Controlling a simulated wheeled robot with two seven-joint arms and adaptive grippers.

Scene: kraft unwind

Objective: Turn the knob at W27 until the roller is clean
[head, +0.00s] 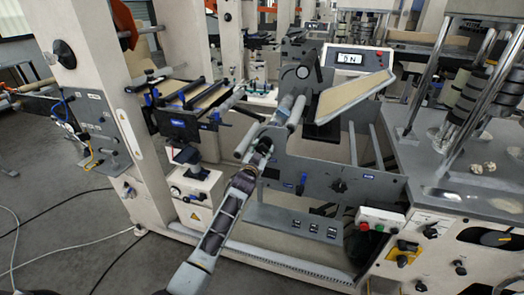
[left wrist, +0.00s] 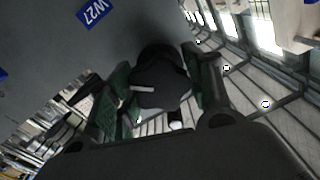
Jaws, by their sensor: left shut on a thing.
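The knob (left wrist: 160,82) is black and lobed with a pale pointer line. It sits between the green-padded fingers of my left gripper (left wrist: 158,98), which is shut on it. A blue W27 label (left wrist: 95,12) is on the grey panel beside it in the left wrist view. In the head view my left gripper (head: 258,158) is at the left end of the grey machine panel and largely hides the knob. Grey rollers (head: 289,110) lie just above the gripper; I cannot tell how clean their surfaces are. My right gripper is not in view.
A display (head: 357,58) reading "0N" stands above a tilted tan-faced board (head: 352,96). Another black knob (head: 338,185) is on the front panel. A control box (head: 381,219) with red and green buttons is at lower right. Cables (head: 75,255) lie on the floor at left.

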